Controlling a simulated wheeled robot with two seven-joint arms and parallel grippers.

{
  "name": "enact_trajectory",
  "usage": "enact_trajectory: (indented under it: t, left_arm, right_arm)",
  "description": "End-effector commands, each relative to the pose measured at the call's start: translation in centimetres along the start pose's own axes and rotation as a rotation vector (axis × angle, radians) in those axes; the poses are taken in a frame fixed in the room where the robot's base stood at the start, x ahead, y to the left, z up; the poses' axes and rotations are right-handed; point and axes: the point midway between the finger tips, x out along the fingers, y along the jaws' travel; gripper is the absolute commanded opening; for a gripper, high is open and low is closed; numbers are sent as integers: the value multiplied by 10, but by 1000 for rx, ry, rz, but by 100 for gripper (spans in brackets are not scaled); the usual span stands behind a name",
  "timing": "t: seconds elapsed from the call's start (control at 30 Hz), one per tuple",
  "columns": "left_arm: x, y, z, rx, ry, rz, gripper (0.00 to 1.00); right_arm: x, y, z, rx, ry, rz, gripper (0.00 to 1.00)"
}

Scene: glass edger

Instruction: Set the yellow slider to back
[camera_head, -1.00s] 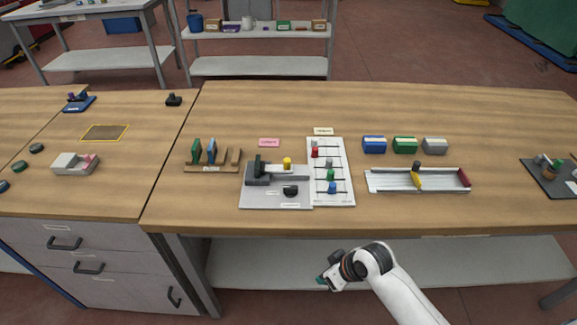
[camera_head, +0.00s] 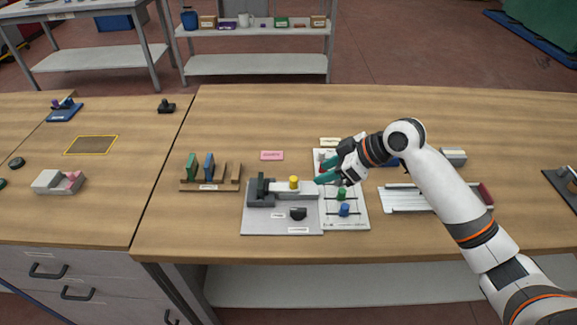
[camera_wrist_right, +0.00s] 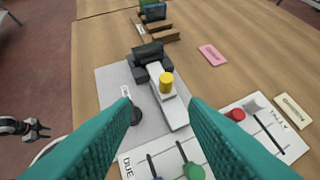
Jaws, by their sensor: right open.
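The yellow knob (camera_head: 293,182), a short upright cylinder, stands on a pale slide bar (camera_head: 305,190) of the grey machine (camera_head: 262,222). In the right wrist view the yellow knob (camera_wrist_right: 166,83) is near the bar's end by the dark block (camera_wrist_right: 150,60). My right gripper (camera_head: 321,173) has teal fingers and is open and empty. It is above the white tally board, just right of the knob and apart from it. In the right wrist view the knob shows between and beyond the fingertips (camera_wrist_right: 160,104). What looks like my left gripper (camera_wrist_right: 22,128) shows small at the left edge; its jaws are unclear.
The white tally board (camera_head: 355,218) with green and blue beads adjoins the machine on the right. A black knob (camera_head: 298,213) sits at the machine's front. A wooden rack (camera_head: 210,187) stands left. My right arm partly hides the rail tray (camera_head: 400,200).

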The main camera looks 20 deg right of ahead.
Motion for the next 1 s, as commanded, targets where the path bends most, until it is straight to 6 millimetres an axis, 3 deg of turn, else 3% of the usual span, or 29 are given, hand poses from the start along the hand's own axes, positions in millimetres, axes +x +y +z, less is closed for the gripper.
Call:
enact_trajectory:
  t: [0.17, 0.5, 0.7, 1.0]
  left_arm:
    - [-1, 1, 4, 0, -5, 1, 36]
    - [-8, -2, -15, 0, 22, -3, 36]
    - [-10, -1, -9, 0, 15, -2, 36]
    - [-11, 0, -1, 0, 3, 0, 36]
  right_arm:
    - [-1, -8, 9, -6, -21, 6, 40]
    - [62, -7, 11, -4, -20, 7, 40]
    - [95, -7, 10, -5, -20, 5, 40]
    - [113, -7, 10, -7, -19, 2, 40]
